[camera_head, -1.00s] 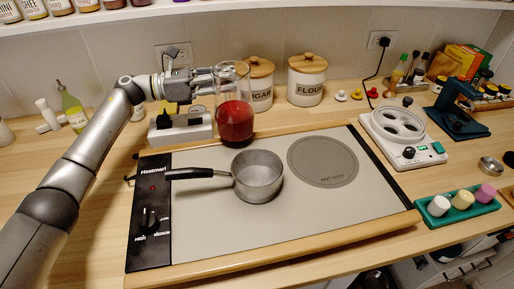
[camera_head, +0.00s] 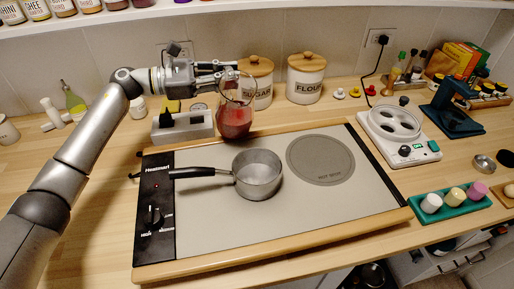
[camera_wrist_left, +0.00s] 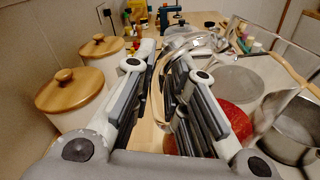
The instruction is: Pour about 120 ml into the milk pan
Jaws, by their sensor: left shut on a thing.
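A clear glass jug (camera_head: 235,120) holds red liquid in its lower part. It is behind the hob's back edge and leans slightly, its rim toward the right. I cannot tell whether its base touches anything. My left gripper (camera_head: 229,70) is shut on the jug near its top. In the left wrist view the fingers close at the jug's handle side, with the red liquid (camera_wrist_left: 235,122) to their right. The milk pan (camera_head: 258,176), small, grey and metal with a black handle to the left, stands on the hob in front of the jug. No red shows inside it. My right gripper is not in view.
The hob (camera_head: 215,225) has a bare hot plate (camera_head: 320,160) right of the pan. Sugar (camera_head: 262,88) and flour (camera_head: 305,80) canisters stand close behind the jug. A white appliance (camera_head: 400,135) and green tray (camera_head: 452,205) are at right.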

